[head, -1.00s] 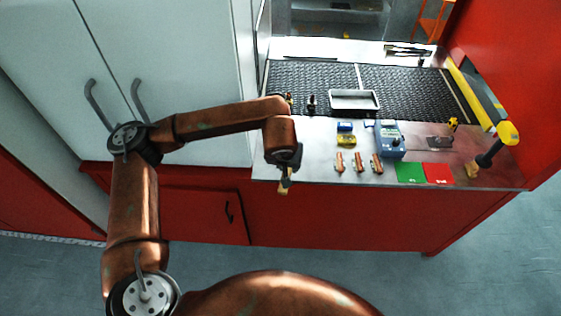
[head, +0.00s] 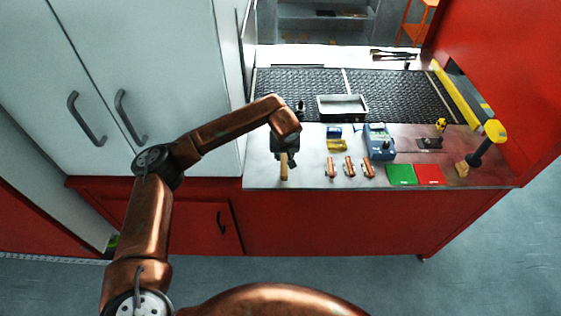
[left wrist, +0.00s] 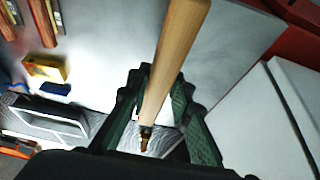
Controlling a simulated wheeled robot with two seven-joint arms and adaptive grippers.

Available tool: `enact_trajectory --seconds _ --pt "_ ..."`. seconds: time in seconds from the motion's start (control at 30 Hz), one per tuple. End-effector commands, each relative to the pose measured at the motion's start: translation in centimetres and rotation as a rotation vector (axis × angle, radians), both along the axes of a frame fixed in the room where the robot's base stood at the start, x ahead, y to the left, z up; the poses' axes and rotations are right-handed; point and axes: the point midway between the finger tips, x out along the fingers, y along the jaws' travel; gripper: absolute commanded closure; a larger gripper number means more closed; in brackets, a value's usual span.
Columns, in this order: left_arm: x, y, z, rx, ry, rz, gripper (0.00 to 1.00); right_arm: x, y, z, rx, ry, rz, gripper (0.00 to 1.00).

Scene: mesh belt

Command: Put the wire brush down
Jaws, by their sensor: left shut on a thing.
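The wire brush shows mainly as a pale wooden handle (head: 284,172) at the left front of the steel counter top (head: 262,176). My left gripper (head: 287,158) is shut on it. In the left wrist view the handle (left wrist: 176,58) runs up out of the green-padded fingers (left wrist: 160,108), with a small dark tip below. The bristles are mostly hidden, and I cannot tell whether the brush touches the counter. My right gripper is not in view.
Several copper-coloured pieces (head: 350,167), a yellow block (head: 337,145), a blue meter (head: 379,142) and green (head: 401,174) and red (head: 429,174) mats lie to the right. Clear steel surrounds the gripper.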

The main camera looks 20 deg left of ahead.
Motion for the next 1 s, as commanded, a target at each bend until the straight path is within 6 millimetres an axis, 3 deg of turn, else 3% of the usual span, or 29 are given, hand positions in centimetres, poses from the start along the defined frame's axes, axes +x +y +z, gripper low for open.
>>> enact_trajectory --seconds 0.37,0.57,0.97,1.0 --pt "1.4 1.8 -2.7 -0.002 0.000 0.001 1.00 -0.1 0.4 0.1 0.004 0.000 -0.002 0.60" --pt "1.4 1.8 -5.4 -0.003 0.000 -0.001 1.00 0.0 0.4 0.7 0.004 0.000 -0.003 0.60" --pt "1.5 1.9 -6.2 0.000 -0.001 -0.001 1.00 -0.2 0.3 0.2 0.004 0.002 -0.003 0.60" --pt "1.4 1.8 -6.1 0.000 -0.001 -0.001 0.78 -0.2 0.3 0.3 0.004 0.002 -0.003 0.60"
